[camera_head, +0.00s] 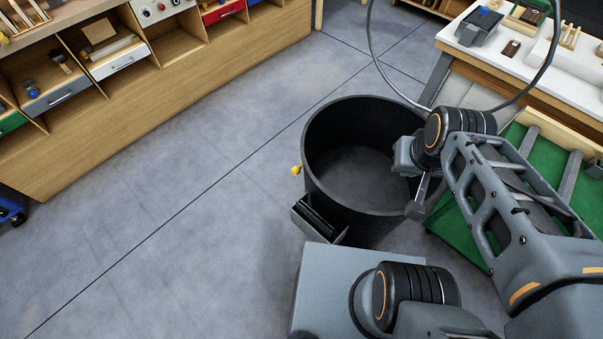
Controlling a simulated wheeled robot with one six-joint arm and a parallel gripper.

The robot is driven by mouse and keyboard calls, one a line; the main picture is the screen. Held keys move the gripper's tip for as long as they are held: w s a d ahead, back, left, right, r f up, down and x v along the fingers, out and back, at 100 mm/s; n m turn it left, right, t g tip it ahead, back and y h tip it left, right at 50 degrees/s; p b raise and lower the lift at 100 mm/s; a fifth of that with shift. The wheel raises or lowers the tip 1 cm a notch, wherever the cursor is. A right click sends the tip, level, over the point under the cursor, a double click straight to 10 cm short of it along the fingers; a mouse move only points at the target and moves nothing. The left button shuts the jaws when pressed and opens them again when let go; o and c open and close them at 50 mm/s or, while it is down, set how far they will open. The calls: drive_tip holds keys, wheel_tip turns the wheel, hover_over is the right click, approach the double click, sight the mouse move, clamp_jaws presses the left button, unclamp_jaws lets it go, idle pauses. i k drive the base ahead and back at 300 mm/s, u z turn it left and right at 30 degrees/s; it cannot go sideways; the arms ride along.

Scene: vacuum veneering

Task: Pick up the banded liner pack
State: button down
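A grey open holder (300,226) sits against the lower near-left side of a large black round bin (325,185). Dark flat folded material (319,222) stands in the holder; it may be the liner pack, but I cannot make out a band. My gripper (417,203) hangs at the right side of the bin, in front of its wall and to the right of the holder, apart from it. I see it from the side with its fingers overlapping, so its opening is unclear. I see nothing held in it.
The bin is open and looks empty inside. A yellow knob (296,170) sticks out on its left. A wooden shelf unit (150,110) runs along the upper left. A white-topped bench (510,60) and a green panel (455,225) are at right. Grey floor at left is clear.

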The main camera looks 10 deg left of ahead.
sight(305, 212)
drive_tip(key=u, duration=1)
drive_tip(key=k, duration=0.5)
drive_tip(key=u, duration=1.5)
drive_tip(key=i, duration=2.15)
drive_tip(key=z, duration=2.45)
